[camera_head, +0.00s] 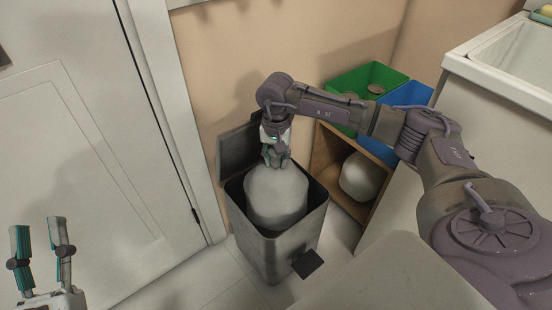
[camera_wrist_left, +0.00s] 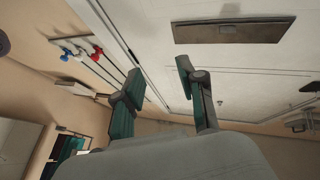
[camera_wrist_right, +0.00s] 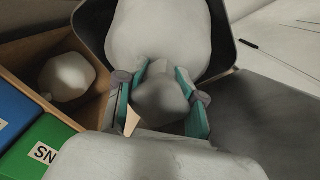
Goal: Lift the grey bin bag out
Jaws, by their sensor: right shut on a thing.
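The grey bin bag (camera_head: 277,197) is a rounded, pale bundle inside the open dark bin (camera_head: 283,253). In the right wrist view the bag (camera_wrist_right: 160,35) fills the bin opening, and the knot sits between the teal fingers of the right gripper (camera_wrist_right: 161,92). My left gripper (camera_head: 42,255) is open and empty at the lower left, far from the bin; it also shows in the left wrist view (camera_wrist_left: 160,95).
The bin lid (camera_head: 238,150) stands open against the wall. A wooden shelf (camera_head: 325,155) right of the bin holds another pale bundle (camera_head: 362,177). Green (camera_head: 366,80) and blue (camera_head: 408,97) boxes sit above it. A white door (camera_head: 80,140) is at left; floor in front is clear.

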